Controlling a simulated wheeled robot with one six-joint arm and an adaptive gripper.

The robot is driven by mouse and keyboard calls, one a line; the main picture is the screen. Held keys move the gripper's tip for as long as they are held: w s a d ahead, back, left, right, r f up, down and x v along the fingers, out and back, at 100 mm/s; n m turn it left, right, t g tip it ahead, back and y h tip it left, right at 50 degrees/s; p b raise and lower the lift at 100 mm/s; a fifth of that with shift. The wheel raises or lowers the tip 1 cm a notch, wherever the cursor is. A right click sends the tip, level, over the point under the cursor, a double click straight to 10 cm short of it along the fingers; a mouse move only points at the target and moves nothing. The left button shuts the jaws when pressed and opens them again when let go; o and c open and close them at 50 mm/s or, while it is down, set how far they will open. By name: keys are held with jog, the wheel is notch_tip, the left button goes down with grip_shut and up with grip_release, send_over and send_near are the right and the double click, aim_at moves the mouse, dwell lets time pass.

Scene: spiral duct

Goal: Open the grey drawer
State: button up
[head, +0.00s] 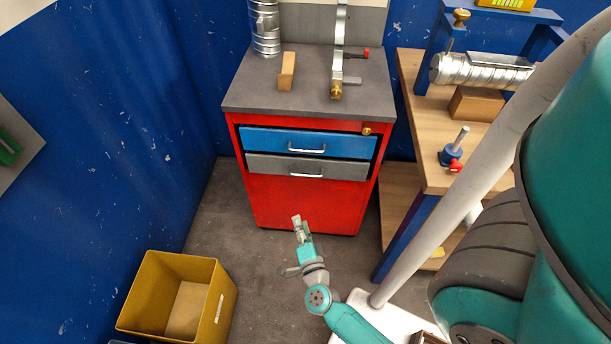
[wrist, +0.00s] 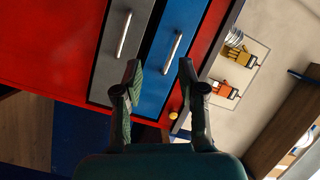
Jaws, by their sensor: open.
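The grey drawer (head: 340,168) is the lower of two drawers in a red cabinet, below the blue drawer (head: 260,139). Both look shut in the head view. The grey drawer's silver handle (head: 307,173) is a horizontal bar on its front. My gripper (head: 297,220) is in front of the cabinet, lower in the picture than the handle and apart from it. In the wrist view, my gripper (wrist: 160,72) has its two fingers spread with nothing between them. The wrist view is turned, with the grey drawer (wrist: 105,70) and its handle (wrist: 124,35) left of the fingers.
A wooden block (head: 287,70) and a metal duct (head: 264,28) stand on the cabinet's grey top. A workbench (head: 440,170) is close on the right. A yellow bin (head: 222,305) is on the floor at lower left. The floor before the cabinet is mostly clear.

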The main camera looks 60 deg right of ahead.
aim_at(306, 176)
jog(key=w+d+f+m+g, duration=0.2)
jog(key=w+d+m, duration=0.1)
jog(key=d, duration=0.4)
jog(key=w+d+f+m+g+h, duration=0.1)
jog(key=w+d+f+m+g, duration=0.1)
jog(key=d, duration=0.6)
jog(key=w+d+f+m+g, duration=0.2)
jog(key=w+d, duration=0.3)
jog(key=d, duration=0.3)
jog(key=shift+w+f+m+h, duration=0.3)
jog(key=shift+f+m, duration=0.6)
grip_shut()
